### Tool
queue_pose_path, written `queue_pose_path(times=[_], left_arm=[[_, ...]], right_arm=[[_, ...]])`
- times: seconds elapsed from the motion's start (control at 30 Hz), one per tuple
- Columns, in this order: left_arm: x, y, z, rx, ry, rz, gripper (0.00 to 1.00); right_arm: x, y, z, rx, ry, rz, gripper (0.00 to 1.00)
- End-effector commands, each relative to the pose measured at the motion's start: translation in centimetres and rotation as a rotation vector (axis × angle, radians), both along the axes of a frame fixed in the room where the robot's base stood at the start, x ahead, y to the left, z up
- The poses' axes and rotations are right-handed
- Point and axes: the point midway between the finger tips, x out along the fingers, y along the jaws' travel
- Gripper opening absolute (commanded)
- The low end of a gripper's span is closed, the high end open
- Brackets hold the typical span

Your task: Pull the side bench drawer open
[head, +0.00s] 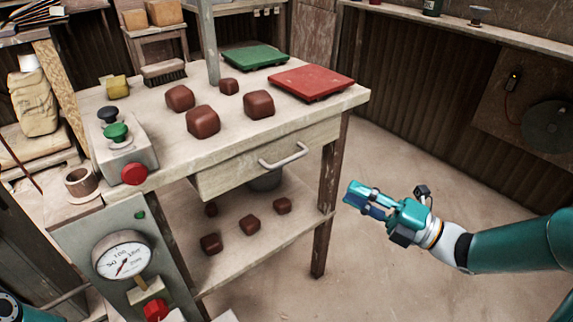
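My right gripper (352,193) is teal and hangs in the air to the right of the bench, pointing left, apart from the handle and lower in the picture. Its fingers lie near each other, and their opening is too small to judge. My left gripper is not in view; only a bit of teal arm shows at the bottom left corner.
The side bench (230,130) carries reddish-brown blocks, a green plate (254,57), a red plate (310,82) and a button box (125,150). A gauge panel (122,255) stands at the lower left. A bench leg (328,210) stands near my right gripper. Floor to the right is clear.

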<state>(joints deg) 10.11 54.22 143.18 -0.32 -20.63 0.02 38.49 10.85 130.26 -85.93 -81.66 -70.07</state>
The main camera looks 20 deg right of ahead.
Motion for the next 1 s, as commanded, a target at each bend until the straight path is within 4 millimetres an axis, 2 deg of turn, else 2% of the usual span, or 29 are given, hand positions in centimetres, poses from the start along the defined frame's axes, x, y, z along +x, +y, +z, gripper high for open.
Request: queue_pose_path(times=[0.6, 0.8, 1.0], left_arm=[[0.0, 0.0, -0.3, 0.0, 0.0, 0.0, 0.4], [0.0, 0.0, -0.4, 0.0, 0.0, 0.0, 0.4], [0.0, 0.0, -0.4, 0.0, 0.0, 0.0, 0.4]], right_arm=[[9.2, 8.9, 2.1, 0.003, 0.002, 0.014, 0.22], [10.9, 10.4, 2.5, 0.003, 0.003, 0.011, 0.22], [11.5, 10.8, 2.6, 0.004, 0.005, 0.01, 0.22]])
